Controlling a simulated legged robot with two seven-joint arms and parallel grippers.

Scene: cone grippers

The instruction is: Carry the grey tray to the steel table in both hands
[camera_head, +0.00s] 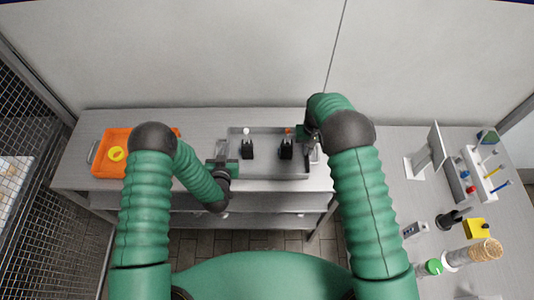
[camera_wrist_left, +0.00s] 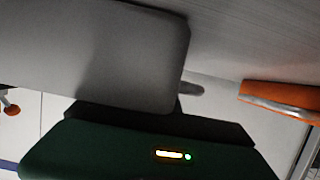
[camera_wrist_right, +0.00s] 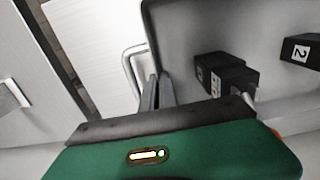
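The grey tray (camera_head: 265,171) is over the steel table's top (camera_head: 100,122) at the middle; I cannot tell whether it touches it. Two black blocks (camera_head: 247,150) (camera_head: 286,150) are in it, one with a white tip, one with an orange tip. My left gripper (camera_head: 226,166) is at the tray's left end; its fingers are hidden. The tray's grey side fills much of the left wrist view (camera_wrist_left: 100,50).
An orange tray (camera_head: 110,138) with a yellow ring (camera_head: 116,154) stands left on the steel table. A paler table at right holds a white stand (camera_head: 424,160), a tool rack (camera_head: 488,172), a yellow box (camera_head: 476,229) and jars. A wall is behind; mesh is at far left.

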